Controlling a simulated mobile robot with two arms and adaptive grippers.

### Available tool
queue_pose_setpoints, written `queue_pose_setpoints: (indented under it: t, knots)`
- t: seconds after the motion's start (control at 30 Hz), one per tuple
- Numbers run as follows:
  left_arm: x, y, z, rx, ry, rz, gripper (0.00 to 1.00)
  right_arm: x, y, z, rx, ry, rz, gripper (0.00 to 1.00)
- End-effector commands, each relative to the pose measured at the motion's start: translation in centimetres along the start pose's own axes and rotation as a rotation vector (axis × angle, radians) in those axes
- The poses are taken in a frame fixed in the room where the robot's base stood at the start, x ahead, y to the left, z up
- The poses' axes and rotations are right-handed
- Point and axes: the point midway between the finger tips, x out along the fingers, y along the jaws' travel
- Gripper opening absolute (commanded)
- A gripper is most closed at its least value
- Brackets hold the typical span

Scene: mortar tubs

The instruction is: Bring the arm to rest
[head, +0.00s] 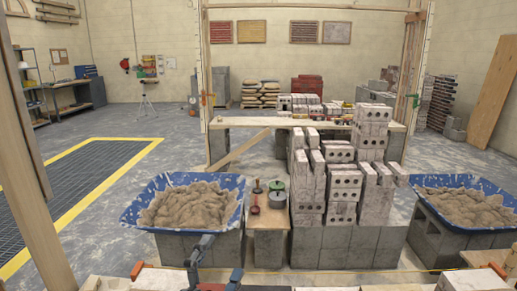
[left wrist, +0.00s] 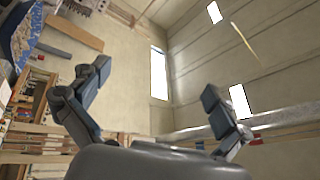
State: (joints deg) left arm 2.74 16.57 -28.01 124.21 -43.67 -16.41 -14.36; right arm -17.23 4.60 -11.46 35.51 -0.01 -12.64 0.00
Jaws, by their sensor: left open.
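My left gripper (head: 219,258) shows at the bottom of the head view, below the blue left mortar tub (head: 131,211). In the left wrist view its two dark fingers (left wrist: 156,82) are spread wide apart with nothing between them. The rest of the left arm is mostly cut off by the lower edge of the head view. My right gripper is not in view.
A second blue tub (head: 487,184) stands at the right, on grey blocks. Stacked bricks (head: 340,182) stand between the tubs, beside a small wooden stand (head: 268,240) with tools. Timber posts (head: 30,190) rise at the left. Planks and blocks line the front edge.

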Motion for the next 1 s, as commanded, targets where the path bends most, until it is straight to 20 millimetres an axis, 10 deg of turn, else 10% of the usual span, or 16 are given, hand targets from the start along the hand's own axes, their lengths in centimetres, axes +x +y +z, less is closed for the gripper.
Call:
queue_pose_setpoints:
  t: [0.1,0.3,0.8,1.0]
  knots:
    - [-4.8,3.5,7.0,-0.273,-0.348,0.128,1.00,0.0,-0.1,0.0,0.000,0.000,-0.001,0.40]
    - [-16.4,10.4,12.9,-0.635,-0.858,0.361,1.00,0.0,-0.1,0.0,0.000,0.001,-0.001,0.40]
    - [-36.8,16.1,9.3,-1.008,-1.520,0.767,1.00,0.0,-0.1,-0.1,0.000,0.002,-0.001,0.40]
    - [-37.4,20.9,11.3,-1.003,-1.541,0.788,1.00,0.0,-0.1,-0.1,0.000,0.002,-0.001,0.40]
